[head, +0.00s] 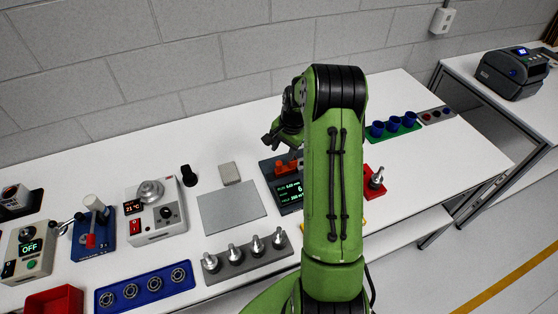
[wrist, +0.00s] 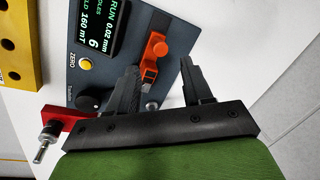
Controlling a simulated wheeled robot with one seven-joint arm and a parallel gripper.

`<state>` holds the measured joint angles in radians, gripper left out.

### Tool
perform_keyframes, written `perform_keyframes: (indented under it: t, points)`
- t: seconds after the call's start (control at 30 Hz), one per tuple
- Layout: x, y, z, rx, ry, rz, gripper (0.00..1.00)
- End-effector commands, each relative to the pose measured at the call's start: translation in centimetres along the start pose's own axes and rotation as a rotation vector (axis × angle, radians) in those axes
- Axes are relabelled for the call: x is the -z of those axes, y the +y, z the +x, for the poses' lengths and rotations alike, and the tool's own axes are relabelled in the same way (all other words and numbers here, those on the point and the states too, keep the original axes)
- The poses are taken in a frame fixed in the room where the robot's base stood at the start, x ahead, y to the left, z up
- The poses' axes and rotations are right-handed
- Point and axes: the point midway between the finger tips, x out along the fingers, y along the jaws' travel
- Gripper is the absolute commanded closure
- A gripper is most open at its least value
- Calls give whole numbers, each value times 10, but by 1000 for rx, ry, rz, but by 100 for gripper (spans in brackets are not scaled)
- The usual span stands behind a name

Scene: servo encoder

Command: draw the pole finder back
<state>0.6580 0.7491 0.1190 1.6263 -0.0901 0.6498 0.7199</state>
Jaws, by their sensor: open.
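The pole finder appears to be the orange slider-like part (wrist: 155,48) on a dark blue-grey instrument panel (wrist: 112,75); its orange also shows in the head view (head: 286,168). My gripper (wrist: 159,68) is open, with one finger on each side of the orange part's lower end. No clear contact shows. In the head view, my gripper (head: 278,139) is above the panel's far end, and my arm hides the panel's right side.
A grey plate (head: 232,207) and a rack of several metal pegs (head: 245,259) lie left of the panel. A red block with a metal peg (head: 374,182) and a green rack of blue cups (head: 393,130) are to the right. The wall runs behind the table.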

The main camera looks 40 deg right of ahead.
Motion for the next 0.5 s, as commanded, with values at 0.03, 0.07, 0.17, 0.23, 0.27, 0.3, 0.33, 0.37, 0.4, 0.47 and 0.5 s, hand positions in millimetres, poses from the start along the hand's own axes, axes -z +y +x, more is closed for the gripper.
perform_keyframes:
  t: [0.03,0.07,0.17,0.23,0.27,0.3,0.33,0.37,0.4,0.47,0.5]
  points:
    - [-1,0,14,-3,-4,-1,50]
    - [-1,0,21,-4,-4,-1,50]
    - [-1,0,42,-3,-2,-1,50]
    - [0,0,54,-2,-1,-1,50]
    - [0,0,58,-1,-1,-1,50]
    - [0,0,61,0,1,-1,50]
    - [0,0,64,0,0,-1,50]
    - [0,0,65,0,0,-1,50]
    - [0,0,67,0,0,-1,50]
    - [0,0,67,0,1,-1,50]
    - [0,0,67,0,1,-1,50]
